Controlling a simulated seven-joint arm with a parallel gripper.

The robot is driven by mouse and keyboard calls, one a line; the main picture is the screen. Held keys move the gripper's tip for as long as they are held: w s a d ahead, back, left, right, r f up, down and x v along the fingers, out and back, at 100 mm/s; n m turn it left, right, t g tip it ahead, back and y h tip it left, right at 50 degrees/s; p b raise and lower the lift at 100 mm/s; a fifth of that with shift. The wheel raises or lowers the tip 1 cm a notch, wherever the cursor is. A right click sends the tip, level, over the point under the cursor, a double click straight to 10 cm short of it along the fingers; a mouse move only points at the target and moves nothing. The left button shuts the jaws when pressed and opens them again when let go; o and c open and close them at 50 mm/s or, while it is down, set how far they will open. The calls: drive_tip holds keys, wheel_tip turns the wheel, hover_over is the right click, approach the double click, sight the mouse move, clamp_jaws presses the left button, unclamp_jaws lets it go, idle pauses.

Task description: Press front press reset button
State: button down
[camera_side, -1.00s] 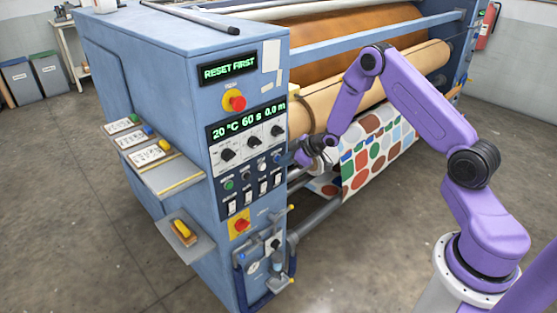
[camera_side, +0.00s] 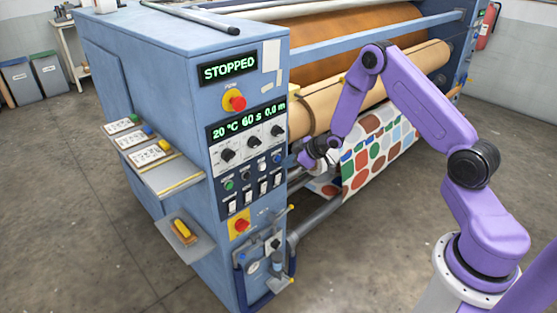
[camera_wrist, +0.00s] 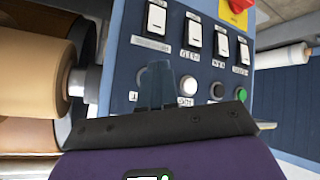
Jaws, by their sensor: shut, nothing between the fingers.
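The blue control cabinet (camera_side: 150,80) has a row of round buttons: green (camera_side: 228,184), black (camera_side: 245,175), white (camera_side: 262,165) and blue (camera_side: 277,158). Their labels are too small to read, so I cannot confirm which one is marked reset. The upper display (camera_side: 229,67) reads STOPPED. My gripper (camera_side: 300,158) is shut and empty beside the blue end of the row. In the wrist view my shut fingers (camera_wrist: 160,84) cover the spot left of the white button (camera_wrist: 188,86), hiding the blue button; contact cannot be told.
Rocker switches (camera_side: 249,195) sit below the buttons and three knobs (camera_side: 252,142) above. Red emergency stops are above (camera_side: 236,102) and below (camera_side: 242,225). The rollers (camera_side: 420,65) and printed cloth (camera_side: 380,150) lie behind my arm. The floor in front is clear.

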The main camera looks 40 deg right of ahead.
drive_tip(key=shift+s, duration=2.5)
drive_tip(key=s+a+r+n+g, duration=0.2)
drive_tip(key=s+a+r+g, duration=0.3)
drive_tip(key=s+a+r, duration=0.95)
drive_tip(key=s+r+n+g+h, duration=0.1)
drive_tip(key=s+r+g, duration=0.1)
drive_tip(key=s, duration=0.9)
drive_tip(key=s+r+n+g+h, duration=0.1)
drive_tip(key=s+r, duration=0.3)
drive_tip(key=s, duration=0.7)
drive_tip(key=shift+s+d+n+g+h, duration=0.2)
drive_tip(key=shift+d+n+g+h, duration=0.1)
drive_tip(key=shift+d+n+g, duration=0.15)
